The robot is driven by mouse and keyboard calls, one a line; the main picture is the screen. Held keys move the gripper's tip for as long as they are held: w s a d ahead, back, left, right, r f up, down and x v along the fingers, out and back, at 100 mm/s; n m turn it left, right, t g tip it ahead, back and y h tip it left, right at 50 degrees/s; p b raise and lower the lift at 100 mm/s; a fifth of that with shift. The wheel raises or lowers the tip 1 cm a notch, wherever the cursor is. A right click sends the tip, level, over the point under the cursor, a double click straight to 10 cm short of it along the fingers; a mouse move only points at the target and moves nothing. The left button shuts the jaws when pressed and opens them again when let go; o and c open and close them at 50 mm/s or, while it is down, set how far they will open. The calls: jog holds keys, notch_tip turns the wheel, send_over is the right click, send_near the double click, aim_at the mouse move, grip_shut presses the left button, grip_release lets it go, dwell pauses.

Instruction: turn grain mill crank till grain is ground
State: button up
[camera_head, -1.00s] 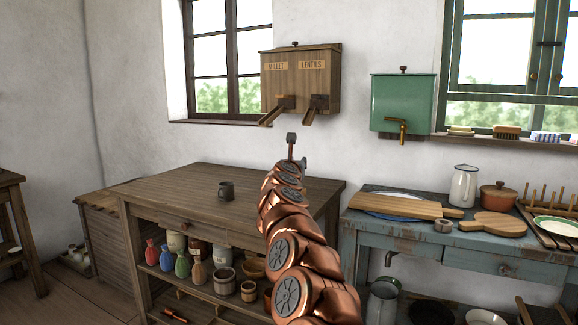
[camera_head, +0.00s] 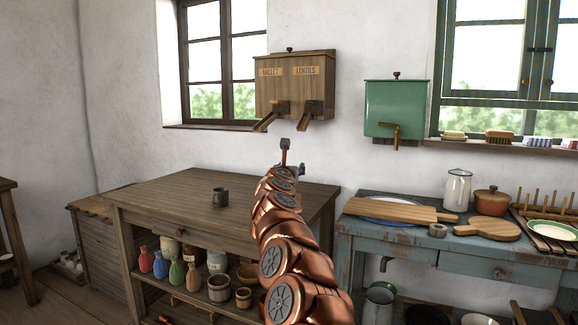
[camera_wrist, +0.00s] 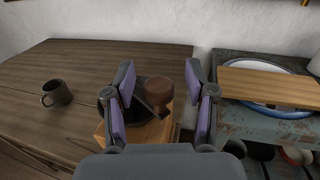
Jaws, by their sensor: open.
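The grain mill shows in the wrist view as a light wooden box (camera_wrist: 154,132) with a dark bowl-like hopper (camera_wrist: 137,104) on top, at the right end of the wooden table (camera_wrist: 60,75). A brown rounded knob (camera_wrist: 160,89), seemingly the crank's handle, stands above it. My gripper (camera_wrist: 159,80) is open, with its purple-padded fingers on either side of the knob in the picture; I cannot tell whether they touch it. Grain and the crank arm are not clearly visible. In the head view my arm hides the mill.
A dark mug (camera_head: 220,197) stands on the table, left of my arm. A blue side table (camera_head: 470,245) with cutting boards (camera_head: 405,210) stands at right. A wooden millet and lentils dispenser (camera_head: 296,85) and a green water tank (camera_head: 395,108) hang on the wall.

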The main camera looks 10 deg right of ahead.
jog(key=shift+r, duration=0.1)
jog(key=shift+d+r, duration=0.2)
jog(key=shift+r, duration=2.8)
jog(key=shift+w+a+r, duration=0.1)
jog(key=shift+a+r, duration=0.05)
jog(key=shift+r, duration=1.7)
jog(key=shift+a+r, duration=0.1)
